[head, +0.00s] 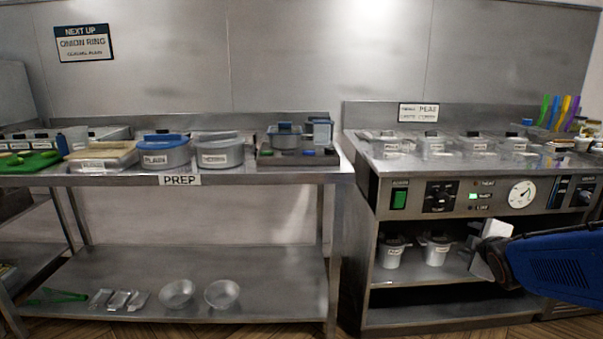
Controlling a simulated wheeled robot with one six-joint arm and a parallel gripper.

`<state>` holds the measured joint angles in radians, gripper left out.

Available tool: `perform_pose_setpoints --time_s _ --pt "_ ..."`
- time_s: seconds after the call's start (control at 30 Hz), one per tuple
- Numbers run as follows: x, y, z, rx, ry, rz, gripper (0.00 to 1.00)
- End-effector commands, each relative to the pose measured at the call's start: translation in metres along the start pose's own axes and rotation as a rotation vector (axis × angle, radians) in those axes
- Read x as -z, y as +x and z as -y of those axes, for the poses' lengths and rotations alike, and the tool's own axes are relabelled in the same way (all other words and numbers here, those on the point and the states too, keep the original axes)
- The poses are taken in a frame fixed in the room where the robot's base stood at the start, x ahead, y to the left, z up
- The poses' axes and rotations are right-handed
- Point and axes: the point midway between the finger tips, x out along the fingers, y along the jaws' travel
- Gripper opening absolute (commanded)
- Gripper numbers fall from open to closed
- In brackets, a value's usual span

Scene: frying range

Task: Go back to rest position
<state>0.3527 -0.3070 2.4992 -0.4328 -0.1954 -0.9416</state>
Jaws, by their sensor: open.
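My gripper (484,252) shows at the right, a pale grey end on my blue arm, which reaches in from the right edge. It is open, and I see nothing held in it. It appears in front of the frying range (400,184), below the control panel and to the right of two white labelled pots (437,250) on the shelf. I cannot tell how far it is from the range's front. The insides of its fingers are mostly hidden.
The prep table (235,178) on the left carries a blue-lidded pan (162,150), a grey pan (219,153) and a tray (107,158). Two bowls (222,293) and green tongs (58,296) lie on its lower shelf. Coloured-handled utensils (558,112) stand at the far right.

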Motion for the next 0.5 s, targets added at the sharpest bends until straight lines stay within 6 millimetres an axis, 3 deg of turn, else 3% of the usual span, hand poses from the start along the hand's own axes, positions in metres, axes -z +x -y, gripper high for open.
perform_pose_setpoints --time_s 0.27,0.5 --pt "0.018 -0.083 0.056 0.206 0.441 0.132 0.55" --pt "0.033 -0.168 0.12 0.41 0.798 0.277 0.55"
